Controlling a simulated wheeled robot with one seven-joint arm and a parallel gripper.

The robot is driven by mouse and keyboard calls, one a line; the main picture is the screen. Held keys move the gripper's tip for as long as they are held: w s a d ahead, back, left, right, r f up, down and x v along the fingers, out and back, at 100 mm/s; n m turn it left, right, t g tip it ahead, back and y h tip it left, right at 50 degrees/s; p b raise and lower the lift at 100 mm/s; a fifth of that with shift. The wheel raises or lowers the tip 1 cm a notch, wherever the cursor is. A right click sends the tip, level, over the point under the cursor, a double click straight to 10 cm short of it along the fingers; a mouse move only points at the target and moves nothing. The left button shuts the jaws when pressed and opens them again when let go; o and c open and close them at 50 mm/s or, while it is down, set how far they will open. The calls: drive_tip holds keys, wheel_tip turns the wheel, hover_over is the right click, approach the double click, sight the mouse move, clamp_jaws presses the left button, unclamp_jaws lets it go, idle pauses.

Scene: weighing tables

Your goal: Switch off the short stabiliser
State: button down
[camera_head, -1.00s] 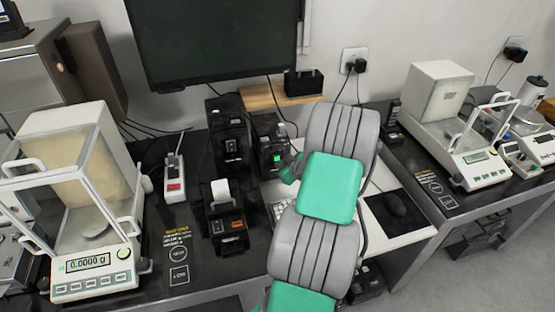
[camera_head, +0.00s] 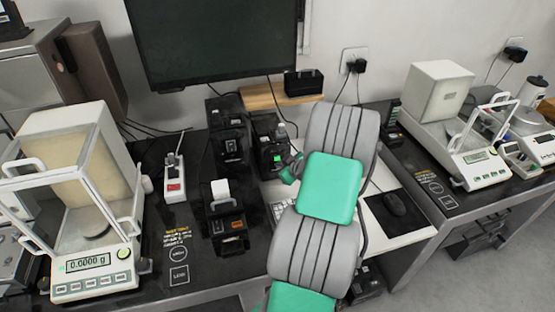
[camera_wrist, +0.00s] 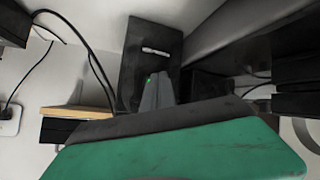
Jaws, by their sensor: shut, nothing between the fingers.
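The short stabiliser, a black box (camera_head: 267,136), stands at the back of the desk beside a taller black box (camera_head: 228,135). A green light shows on its front. My gripper (camera_head: 286,165) is close in front of that face, partly hidden by my arm. In the wrist view, a black box with a pale slot or label (camera_wrist: 137,47) lies beyond my shut, empty fingers (camera_wrist: 158,90). A small green light shows right beside the fingertips. They look very near the face; I cannot tell whether they touch it.
A small printer (camera_head: 229,226) stands in front of the taller box. A power strip (camera_head: 174,185) and a glass-sided balance (camera_head: 90,265) are to the left. A monitor (camera_head: 212,40) hangs behind.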

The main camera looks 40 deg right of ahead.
drive_tip(key=shift+w, duration=0.1)
drive_tip(key=shift+w+d+b, duration=0.25)
drive_tip(key=shift+w+b, duration=0.05)
drive_tip(key=shift+b, duration=0.25)
drive_tip(key=shift+w, duration=0.1)
idle(0.3)
drive_tip(key=shift+s+a+b, duration=0.25)
drive_tip(key=shift+s+b, duration=0.15)
drive_tip(key=shift+s, duration=0.1)
